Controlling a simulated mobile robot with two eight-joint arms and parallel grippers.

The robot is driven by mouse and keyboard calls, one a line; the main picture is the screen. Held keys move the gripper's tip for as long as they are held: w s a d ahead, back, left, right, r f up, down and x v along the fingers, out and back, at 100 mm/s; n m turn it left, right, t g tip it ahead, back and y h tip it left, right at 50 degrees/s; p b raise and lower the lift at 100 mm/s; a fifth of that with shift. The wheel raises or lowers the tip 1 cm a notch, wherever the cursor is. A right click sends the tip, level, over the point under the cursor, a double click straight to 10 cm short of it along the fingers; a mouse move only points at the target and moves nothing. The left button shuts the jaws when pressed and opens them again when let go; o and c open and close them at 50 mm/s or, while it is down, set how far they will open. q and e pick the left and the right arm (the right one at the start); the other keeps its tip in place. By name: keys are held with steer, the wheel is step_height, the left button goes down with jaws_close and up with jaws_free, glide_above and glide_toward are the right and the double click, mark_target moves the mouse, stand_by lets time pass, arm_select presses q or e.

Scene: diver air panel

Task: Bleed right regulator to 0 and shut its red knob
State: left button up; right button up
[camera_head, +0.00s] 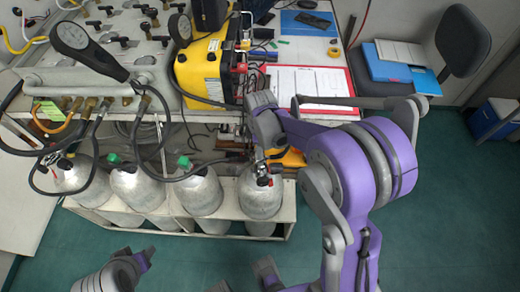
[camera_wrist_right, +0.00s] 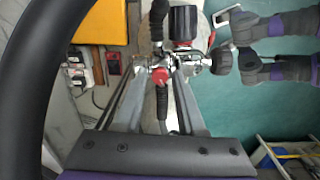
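The right regulator (camera_wrist_right: 183,58) sits on the valve of the rightmost grey cylinder (camera_head: 260,197). Its red knob (camera_wrist_right: 160,76) faces the right wrist camera, with a black hose below it. A dark gauge or knob (camera_wrist_right: 221,61) is on its right side. My right gripper (camera_wrist_right: 160,84) reaches in with one finger on each side of the red knob; a narrow gap seems to show. In the head view, my right gripper (camera_head: 263,168) hides much of the regulator. My left arm's grey and purple end (camera_head: 115,272) is low at left; its finger opening is unclear. The pressure reading cannot be made out.
Several cylinders stand in a white rack (camera_head: 280,232). Hoses cross above them. A yellow case (camera_head: 203,72) and a red clipboard (camera_head: 335,82) lie on the bench above. A chair (camera_head: 460,42) stands at right. Green floor is free in front.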

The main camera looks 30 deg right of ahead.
steer(key=shift+f, duration=0.1)
jaws_close()
stand_by(0.5)
steer(key=m+b, duration=0.1)
steer(key=m, duration=0.2)
steer(key=shift+m, duration=0.4)
steer(key=m+b, duration=0.1)
steer(key=m, duration=0.3)
steer(key=shift+m, duration=0.3)
steer(key=m+b, duration=0.1)
steer(key=m, duration=1.1)
steer(key=shift+m+b, duration=0.35)
steer(key=shift+m, duration=0.05)
